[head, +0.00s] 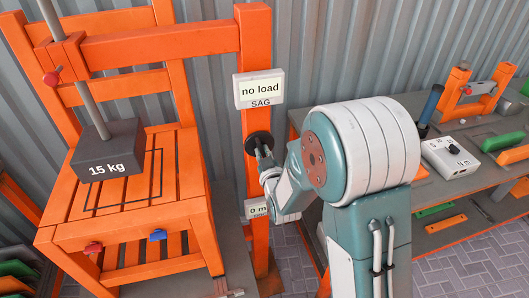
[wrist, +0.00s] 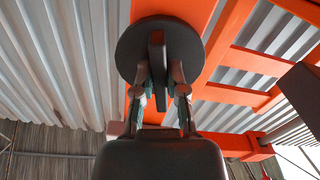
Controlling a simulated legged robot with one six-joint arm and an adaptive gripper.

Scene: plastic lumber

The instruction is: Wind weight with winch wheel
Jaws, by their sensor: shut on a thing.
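The winch wheel (head: 257,141) is a dark round disc on the front of the orange post (head: 254,55). In the wrist view the wheel (wrist: 132,50) fills the upper middle, with a dark upright bar (wrist: 157,52) across its face. My gripper (wrist: 160,82) is shut on this bar, one finger on each side. In the head view my gripper (head: 264,156) is at the wheel, partly hidden by my arm. The dark grey weight (head: 106,150), marked "15 kg", is on a grey rod at the orange chair-like frame (head: 185,165). I cannot tell whether it touches the slatted seat.
A sign (head: 259,88) above the wheel reads "no load" and "SAG". A smaller sign (head: 257,208) below reads "0 m". A grey workbench (head: 455,215) with a white box (head: 449,157) and colored bars stands at the right. A corrugated wall is behind.

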